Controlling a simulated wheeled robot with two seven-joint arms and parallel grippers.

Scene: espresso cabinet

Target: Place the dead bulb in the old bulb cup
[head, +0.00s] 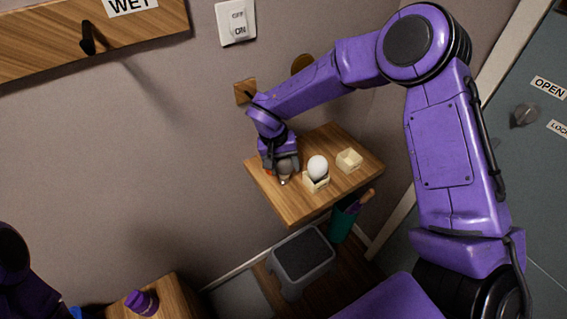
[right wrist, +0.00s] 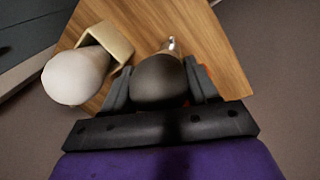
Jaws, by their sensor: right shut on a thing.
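My right gripper (head: 283,172) is shut on the dark grey dead bulb (head: 284,170), over the left part of the small wooden shelf (head: 290,205). In the right wrist view the bulb's dark round glass (right wrist: 160,82) sits between the fingers, with its metal base (right wrist: 172,45) pointing away over the wood. A white bulb (head: 317,166) stands in a cream cup (head: 318,184) just right of the gripper. Another cream cup (head: 349,160) farther right looks empty. No label shows which cup is the old bulb cup. My left gripper is out of view.
A small orange-red thing (right wrist: 193,78) shows partly behind the gripper. A light switch (head: 236,22) is on the wall above. A grey step stool (head: 302,256) and a green container (head: 342,222) stand below the shelf. The shelf's front left is bare.

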